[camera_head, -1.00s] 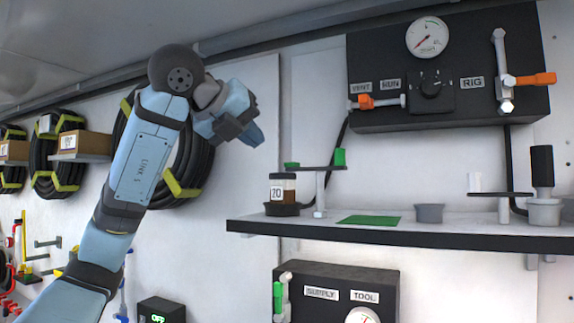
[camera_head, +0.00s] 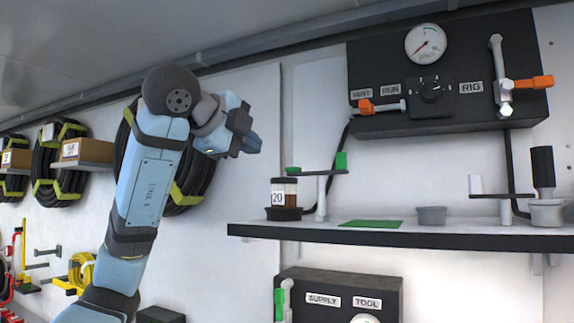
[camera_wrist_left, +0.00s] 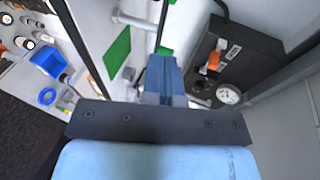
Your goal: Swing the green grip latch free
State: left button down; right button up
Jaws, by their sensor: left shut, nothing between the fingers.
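A swing latch, a flat arm on a white post, stands at the left end of the shelf in the head view. It has an upright green grip (camera_head: 341,160) at its right end and a green pad (camera_head: 293,170) over the lid of a brown jar (camera_head: 284,192) marked 20. My left gripper (camera_head: 255,143) is shut and empty, in the air to the left of and a little above the latch, apart from it. In the left wrist view the shut fingers (camera_wrist_left: 163,68) point toward the shelf and hide part of the latch area. My right gripper is out of view.
A black panel (camera_head: 390,80) with a gauge and orange-handled levers hangs above the shelf (camera_head: 400,236). A green mat (camera_head: 370,223), a grey cup (camera_head: 431,215) and a second post with a white grip (camera_head: 475,184) stand on the shelf. A supply panel (camera_head: 335,285) is below.

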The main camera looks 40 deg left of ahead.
pick_arm(q)
jog(key=r+p+x, duration=0.1)
jog(key=p+x, duration=0.2)
jog(key=x, duration=1)
jog(key=shift+w+p, duration=0.4)
jog(key=shift+w, duration=0.15)
jog(key=shift+a+f, duration=0.1)
jog(key=shift+w+h, duration=0.1)
jog(key=shift+h, duration=0.2)
jog(key=shift+a+m+b, duration=0.15)
jog(key=shift+m+b, duration=0.15)
jog(key=shift+w+m+h, duration=0.1)
jog(key=shift+m+h, duration=0.2)
jog(key=shift+h, duration=0.2)
